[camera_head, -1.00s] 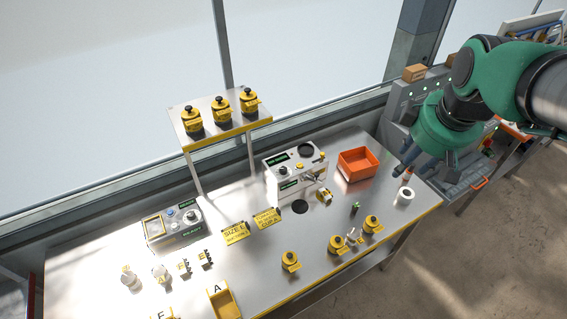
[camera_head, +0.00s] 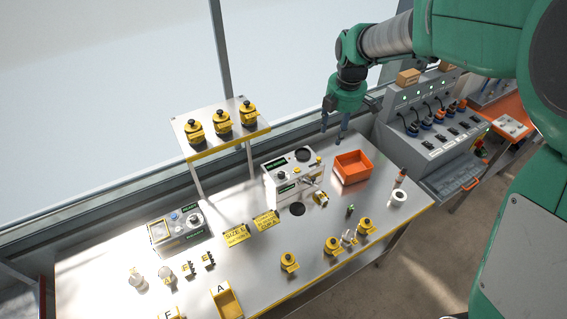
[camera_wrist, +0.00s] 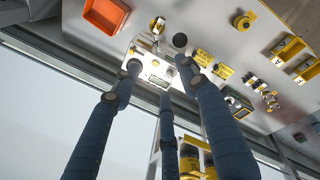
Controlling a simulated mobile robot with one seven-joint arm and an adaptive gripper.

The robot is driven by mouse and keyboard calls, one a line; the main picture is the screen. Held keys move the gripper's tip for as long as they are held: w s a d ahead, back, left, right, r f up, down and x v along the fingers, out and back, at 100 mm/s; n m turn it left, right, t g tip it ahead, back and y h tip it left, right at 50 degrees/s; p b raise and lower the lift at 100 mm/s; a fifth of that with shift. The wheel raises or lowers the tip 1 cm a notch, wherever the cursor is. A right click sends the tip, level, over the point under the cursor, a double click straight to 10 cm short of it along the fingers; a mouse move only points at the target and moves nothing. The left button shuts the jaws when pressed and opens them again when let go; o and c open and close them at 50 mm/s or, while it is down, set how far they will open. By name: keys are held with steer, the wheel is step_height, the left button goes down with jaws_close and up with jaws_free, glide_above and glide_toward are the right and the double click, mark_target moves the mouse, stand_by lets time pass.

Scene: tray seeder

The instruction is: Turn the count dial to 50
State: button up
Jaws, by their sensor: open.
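The white machine (camera_head: 270,190) stands mid-table with green labels and a small dark-and-light dial (camera_head: 283,171) on its front. A grey control box (camera_head: 160,247) with a display, buttons and a round knob (camera_head: 194,219) stands at the left. I cannot read either dial's setting, nor tell for sure which is the count dial. My gripper (camera_head: 333,138) is open and empty, above and behind the orange bin, right of the white machine. In the wrist view, my spread fingers (camera_wrist: 160,68) partly cover the white machine (camera_wrist: 153,73); the grey box (camera_wrist: 238,106) lies right of them.
An orange bin (camera_head: 352,181) sits right of the white machine. A grey console (camera_head: 412,147) stands farther right.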

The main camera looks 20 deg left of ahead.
steer(key=w+a+f+n+g+p, duration=0.1)
steer(key=w+a+f+n+p, duration=0.15)
steer(key=a+f, duration=0.25)
steer(key=w+a+f+n+p, duration=0.1)
steer(key=w+a+f+n, duration=0.25)
steer(key=a, duration=0.25)
steer(key=n+p, duration=0.3)
steer(key=n, duration=0.3)
glide_above(281, 173)
step_height(281, 173, down, 11)
steer(key=shift+w+f+g+h, duration=0.1)
steer(key=shift+g+h, duration=0.2)
steer(key=shift+g, duration=0.1)
steer(key=shift+f, duration=0.15)
steer(key=shift+f+p, duration=1)
steer(key=shift+f, duration=5.75)
jaws_close()
